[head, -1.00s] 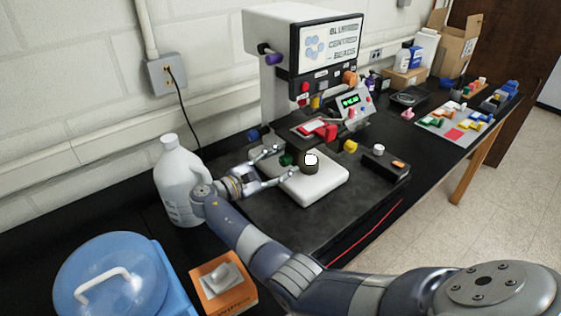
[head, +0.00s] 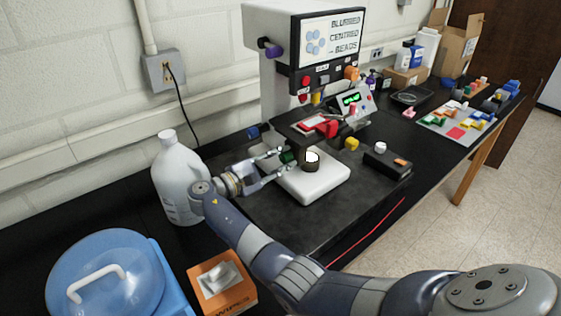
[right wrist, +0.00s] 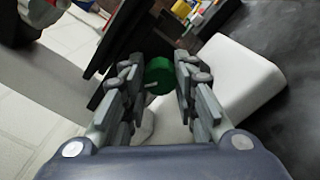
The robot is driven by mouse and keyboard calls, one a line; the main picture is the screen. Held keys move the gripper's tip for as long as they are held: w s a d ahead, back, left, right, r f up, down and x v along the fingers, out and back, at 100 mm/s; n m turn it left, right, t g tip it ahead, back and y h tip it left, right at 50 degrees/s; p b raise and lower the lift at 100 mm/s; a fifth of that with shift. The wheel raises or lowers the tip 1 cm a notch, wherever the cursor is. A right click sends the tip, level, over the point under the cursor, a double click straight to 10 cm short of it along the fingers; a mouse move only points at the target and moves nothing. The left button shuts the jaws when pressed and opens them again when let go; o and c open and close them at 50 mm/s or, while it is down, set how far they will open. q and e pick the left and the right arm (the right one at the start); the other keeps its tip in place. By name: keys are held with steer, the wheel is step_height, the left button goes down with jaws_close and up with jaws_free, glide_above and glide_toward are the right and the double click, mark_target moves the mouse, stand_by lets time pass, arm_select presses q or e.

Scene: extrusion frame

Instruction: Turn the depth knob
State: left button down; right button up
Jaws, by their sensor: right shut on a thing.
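The machine (head: 275,75) stands at the back wall with a labelled screen (head: 331,42) on top. A green knob (head: 288,157) sticks out on its left side, low beside the white base block (head: 318,188). No label on this knob is readable, so I cannot tell from print that it is the depth knob. My right gripper (head: 284,161) is shut on the green knob. In the right wrist view the green knob (right wrist: 159,72) sits between the fingertips (right wrist: 160,82). My left gripper is not in view.
A white jug (head: 180,180) stands close to the left of my right gripper. A blue-lidded tub (head: 105,270) and an orange box (head: 222,282) are at the front left. A black box (head: 386,163) lies right of the base block. Coloured blocks lie on a grey tray (head: 447,125).

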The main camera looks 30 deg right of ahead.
steer(key=o, duration=1.1)
steer(key=shift+a, duration=0.1)
steer(key=a, duration=0.7)
steer(key=shift+s+a, duration=0.15)
steer(key=shift+s, duration=0.2)
